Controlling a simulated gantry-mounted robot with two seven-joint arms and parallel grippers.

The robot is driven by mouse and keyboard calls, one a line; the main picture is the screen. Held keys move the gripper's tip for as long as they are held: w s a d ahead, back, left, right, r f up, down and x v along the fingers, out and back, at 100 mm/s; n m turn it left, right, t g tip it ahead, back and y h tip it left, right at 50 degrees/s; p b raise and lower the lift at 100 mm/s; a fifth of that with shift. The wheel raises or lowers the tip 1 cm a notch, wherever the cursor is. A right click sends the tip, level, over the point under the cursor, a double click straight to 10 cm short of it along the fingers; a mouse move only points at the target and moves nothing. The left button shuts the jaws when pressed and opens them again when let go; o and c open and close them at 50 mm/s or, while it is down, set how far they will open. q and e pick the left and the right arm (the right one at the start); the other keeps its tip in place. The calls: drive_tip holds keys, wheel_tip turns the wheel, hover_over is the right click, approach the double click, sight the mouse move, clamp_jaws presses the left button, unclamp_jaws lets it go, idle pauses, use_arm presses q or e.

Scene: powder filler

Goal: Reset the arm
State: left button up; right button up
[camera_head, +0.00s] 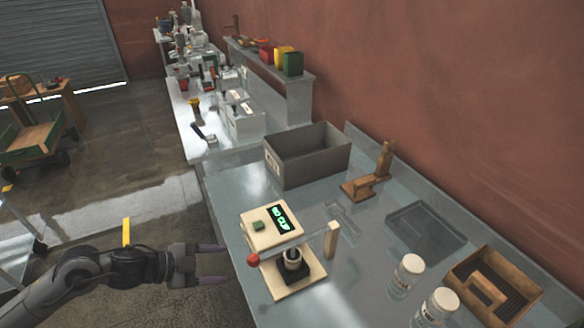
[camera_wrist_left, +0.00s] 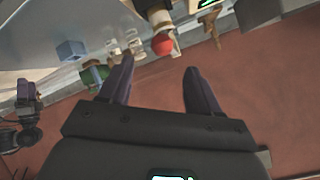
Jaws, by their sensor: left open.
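My left gripper (camera_head: 212,264) reaches in from the lower left in the head view, just left of the table's front edge. Its two dark fingers are apart and empty. In the left wrist view the gripper (camera_wrist_left: 152,88) also shows open, with nothing between its fingers. The powder filler (camera_head: 284,238) stands on the table to its right, with a lit green "NO CUP" display (camera_head: 281,219). The filler's lever ends in a red knob (camera_head: 253,259) close to my fingertips; a gap shows between them. The red knob also shows in the wrist view (camera_wrist_left: 162,45).
A grey open bin (camera_head: 308,165), a wooden stand (camera_head: 366,184), a shallow tray (camera_head: 426,231), two white-lidded jars (camera_head: 405,274) and a wooden box (camera_head: 490,285) stand on the table (camera_head: 350,285). A cluttered bench (camera_head: 195,115) lies farther back. Floor is open left of the table.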

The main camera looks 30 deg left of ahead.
use_arm(q)
drive_tip(key=s+d+f+n+t+y, duration=0.1)
drive_tip(key=s+d+f+n+y, duration=0.1)
drive_tip(key=d+f+n, duration=0.4)
drive_tip(key=s+d+f+n+t+y, duration=0.1)
drive_tip(key=s+d+f+n+y, duration=0.2)
drive_tip(key=d, duration=0.5)
use_arm(e)
drive_tip(key=shift+d, duration=0.2)
use_arm(q)
drive_tip(key=s+f+n+g+y, duration=0.25)
drive_tip(key=s+f+g, duration=0.25)
drive_tip(key=s+g, duration=0.4)
use_arm(e)
drive_tip(key=shift+a+r, duration=0.1)
drive_tip(key=shift+a, duration=0.05)
use_arm(q)
wheel_tip(320, 180, up, 23)
drive_tip(key=p, duration=2.2)
drive_tip(key=shift+s+d+f+t+h+p, duration=0.15)
drive_tip(key=shift+s+d+t+h+p, duration=0.1)
drive_tip(key=shift+s+t+h+p, duration=0.15)
use_arm(e)
wheel_tip(320, 180, up, 23)
drive_tip(key=shift+f, duration=0.2)
use_arm(q)
drive_tip(key=shift+n, duration=0.25)
